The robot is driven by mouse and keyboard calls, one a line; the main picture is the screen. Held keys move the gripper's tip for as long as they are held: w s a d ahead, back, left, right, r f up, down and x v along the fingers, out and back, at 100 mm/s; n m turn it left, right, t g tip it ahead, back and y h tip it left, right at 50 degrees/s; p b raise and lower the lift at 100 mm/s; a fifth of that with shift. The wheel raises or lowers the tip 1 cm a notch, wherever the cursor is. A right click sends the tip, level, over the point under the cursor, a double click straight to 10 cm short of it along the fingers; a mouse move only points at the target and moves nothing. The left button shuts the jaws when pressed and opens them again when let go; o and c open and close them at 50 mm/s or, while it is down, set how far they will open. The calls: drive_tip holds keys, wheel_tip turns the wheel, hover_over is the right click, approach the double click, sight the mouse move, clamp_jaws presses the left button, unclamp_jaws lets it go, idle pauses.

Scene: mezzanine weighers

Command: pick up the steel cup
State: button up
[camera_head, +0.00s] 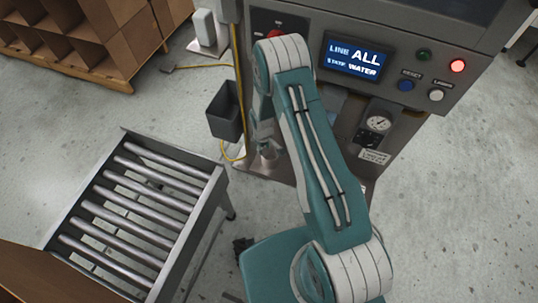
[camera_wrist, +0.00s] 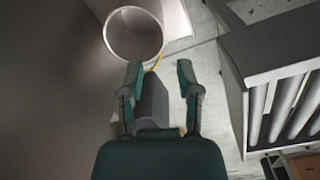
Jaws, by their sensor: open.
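The steel cup (camera_wrist: 133,60) shows its round rim from above at the upper left of the wrist view, ahead of my fingertips. In the head view a small part of what looks like the cup (camera_head: 268,157) shows low on the machine's steel front, mostly hidden by my arm. My gripper (camera_wrist: 160,70) is open, its two dark teal fingers spread with nothing held between them. Its left fingertip overlaps the cup's near rim in the picture; I cannot tell whether they touch. The cup is not between the fingers.
A dark grey bin (camera_head: 224,113) hangs left of my gripper. A roller conveyor (camera_head: 215,182) stands at the lower left. The machine's control panel (camera_head: 390,60) has a lit screen (camera_head: 354,59) and a red lamp (camera_head: 457,66).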

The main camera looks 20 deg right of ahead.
sight(265, 166)
drive_tip(key=shift+f, duration=0.9)
wheel_tip(265, 166, down, 10)
drive_tip(key=shift+s+d+f, duration=0.1)
drive_tip(key=shift+s, duration=0.05)
clamp_jaws()
